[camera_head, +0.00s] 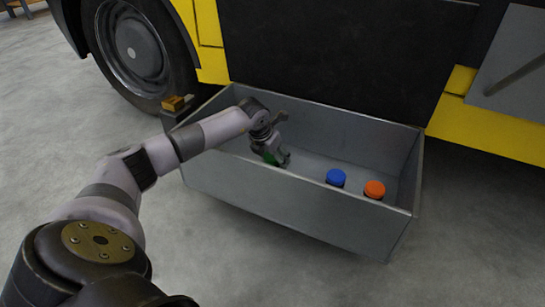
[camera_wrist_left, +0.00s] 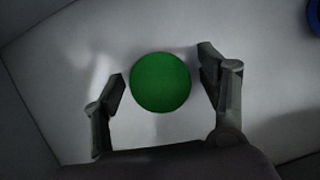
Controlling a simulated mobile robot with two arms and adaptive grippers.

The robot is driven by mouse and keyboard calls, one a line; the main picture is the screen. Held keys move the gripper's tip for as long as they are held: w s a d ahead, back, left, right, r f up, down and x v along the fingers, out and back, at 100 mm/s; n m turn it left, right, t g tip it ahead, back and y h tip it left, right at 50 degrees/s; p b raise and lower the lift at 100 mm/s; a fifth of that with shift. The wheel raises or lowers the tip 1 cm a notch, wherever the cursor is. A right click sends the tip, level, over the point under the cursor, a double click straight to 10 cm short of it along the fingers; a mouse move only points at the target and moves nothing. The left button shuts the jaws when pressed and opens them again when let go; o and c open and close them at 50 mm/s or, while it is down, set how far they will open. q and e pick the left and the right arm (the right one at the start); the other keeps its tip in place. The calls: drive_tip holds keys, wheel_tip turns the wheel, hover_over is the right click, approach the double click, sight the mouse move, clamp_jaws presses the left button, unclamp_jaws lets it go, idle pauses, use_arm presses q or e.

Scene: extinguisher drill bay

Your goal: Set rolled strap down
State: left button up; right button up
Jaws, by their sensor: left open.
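A green round rolled strap (camera_head: 269,158) sits in the left part of the grey metal bin (camera_head: 300,205). In the left wrist view the green strap (camera_wrist_left: 160,82) shows as a disc on the bin floor. My left gripper (camera_head: 282,160) reaches down into the bin at the strap. In the wrist view the left gripper (camera_wrist_left: 164,69) is open, with one finger on each side of the strap and gaps between fingers and strap. A blue roll (camera_head: 336,177) and an orange roll (camera_head: 374,189) stand further right in the bin. My right gripper is not in view.
The bin is open-topped and sits against a yellow and black vehicle (camera_head: 345,60) with a large wheel (camera_head: 132,50). Grey floor (camera_head: 470,240) is clear at the right. The blue roll's edge (camera_wrist_left: 314,15) shows in the wrist view.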

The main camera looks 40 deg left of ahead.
use_arm(q)
drive_tip(key=p+v, duration=0.9)
drive_tip(key=v, duration=0.3)
drive_tip(key=shift+d+r, duration=0.1)
